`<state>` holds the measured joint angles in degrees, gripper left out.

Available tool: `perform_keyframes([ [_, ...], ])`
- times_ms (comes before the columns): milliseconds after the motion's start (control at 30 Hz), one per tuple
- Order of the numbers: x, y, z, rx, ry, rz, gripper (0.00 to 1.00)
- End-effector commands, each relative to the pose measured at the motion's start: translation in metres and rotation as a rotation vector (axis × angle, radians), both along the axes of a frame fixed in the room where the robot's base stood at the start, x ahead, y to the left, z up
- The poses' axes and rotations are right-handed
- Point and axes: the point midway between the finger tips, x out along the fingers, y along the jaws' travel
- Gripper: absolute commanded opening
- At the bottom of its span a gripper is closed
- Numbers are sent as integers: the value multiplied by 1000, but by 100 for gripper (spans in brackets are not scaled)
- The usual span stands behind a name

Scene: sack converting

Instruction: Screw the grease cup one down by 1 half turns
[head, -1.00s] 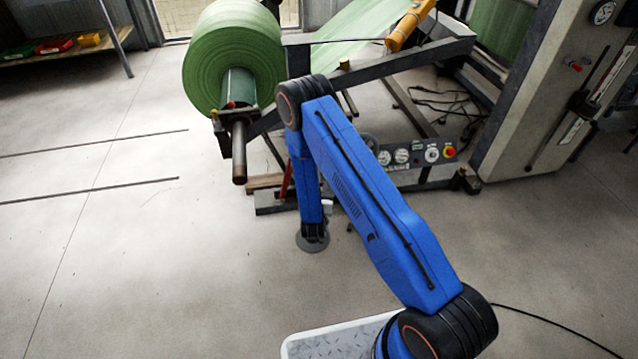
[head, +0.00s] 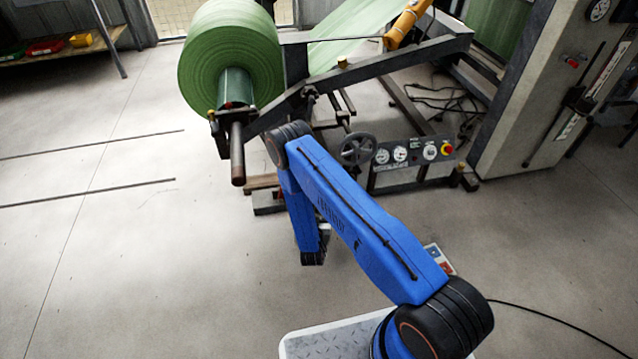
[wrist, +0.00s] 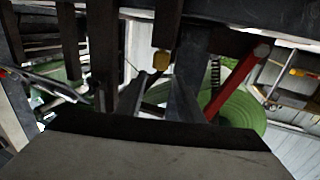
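A small yellow cup (head: 344,62), which looks like a grease cup, sits on the dark frame beam right of the green roll in the head view. A similar yellow cup (wrist: 162,60) shows near the centre of the wrist view, against a dark beam. I cannot tell whether they are the same one. My gripper (wrist: 157,88) shows in the wrist view as two grey fingers standing apart, with nothing visible held between them. The yellow cup appears beyond the fingertips, apart from them.
The green roll (head: 230,62) on its shaft stands left of my arm. A handwheel (head: 358,149) and a gauge panel (head: 412,152) are close on the right. A red bar (wrist: 238,80) crosses the wrist view's right side. The floor at left is mostly clear.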

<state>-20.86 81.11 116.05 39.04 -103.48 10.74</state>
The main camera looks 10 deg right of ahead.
Motion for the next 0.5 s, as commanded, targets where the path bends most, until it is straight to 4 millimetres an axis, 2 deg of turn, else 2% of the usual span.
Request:
perform_keyframes([
  [500,89,-27,1,0,-3,-1,34],
])
